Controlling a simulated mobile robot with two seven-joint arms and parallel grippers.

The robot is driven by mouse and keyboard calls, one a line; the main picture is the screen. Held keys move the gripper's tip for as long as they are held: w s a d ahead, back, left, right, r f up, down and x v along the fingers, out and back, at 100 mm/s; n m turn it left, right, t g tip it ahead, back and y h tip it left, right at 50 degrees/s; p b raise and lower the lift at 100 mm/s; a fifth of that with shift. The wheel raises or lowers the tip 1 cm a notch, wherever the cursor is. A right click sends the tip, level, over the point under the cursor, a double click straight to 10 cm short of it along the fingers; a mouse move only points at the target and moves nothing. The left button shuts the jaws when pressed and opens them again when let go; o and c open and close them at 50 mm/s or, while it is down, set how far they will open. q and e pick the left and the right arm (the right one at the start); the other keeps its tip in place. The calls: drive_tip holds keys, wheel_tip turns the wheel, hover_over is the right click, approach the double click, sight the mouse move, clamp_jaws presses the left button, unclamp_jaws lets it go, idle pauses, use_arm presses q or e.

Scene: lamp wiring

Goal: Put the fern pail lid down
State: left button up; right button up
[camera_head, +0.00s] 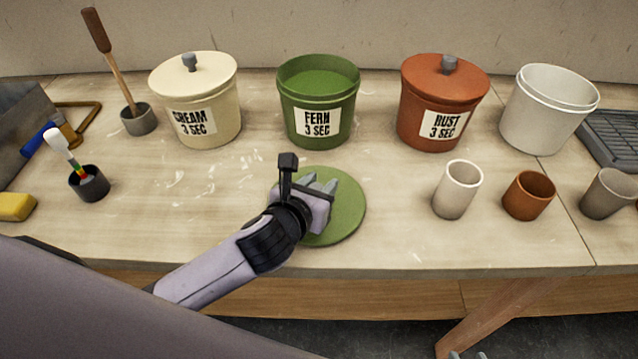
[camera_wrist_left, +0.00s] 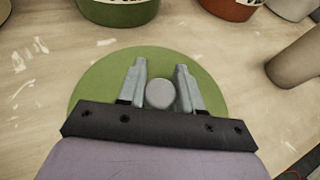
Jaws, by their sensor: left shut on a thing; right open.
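The fern pail lid (camera_head: 347,222) is a flat green disc over the bench in front of the fern pail (camera_head: 318,83). It looks level; I cannot tell whether it rests on the wood or hangs just above it. My left gripper (camera_head: 318,186) is over the lid and shut on its grey knob. In the left wrist view the knob (camera_wrist_left: 160,95) sits between the two fingers, with the lid (camera_wrist_left: 95,83) spread around it. The fern pail is uncovered and shows green glaze inside. Only the fingertips of my right gripper (camera_head: 467,355) show, apart, at the bottom edge.
The cream pail (camera_head: 205,110) and rust pail (camera_head: 440,95) have lids on. A white pail (camera_head: 548,108) stands at the right. Three cups, including a white one (camera_head: 457,190), stand right of the lid.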

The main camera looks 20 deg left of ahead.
use_arm(q)
drive_tip(key=shift+f, duration=0.15)
drive_tip(key=o, duration=1.1)
drive_tip(key=shift+c, duration=0.2)
drive_tip(key=v, duration=1.2)
drive_tip(key=shift+s, duration=0.1)
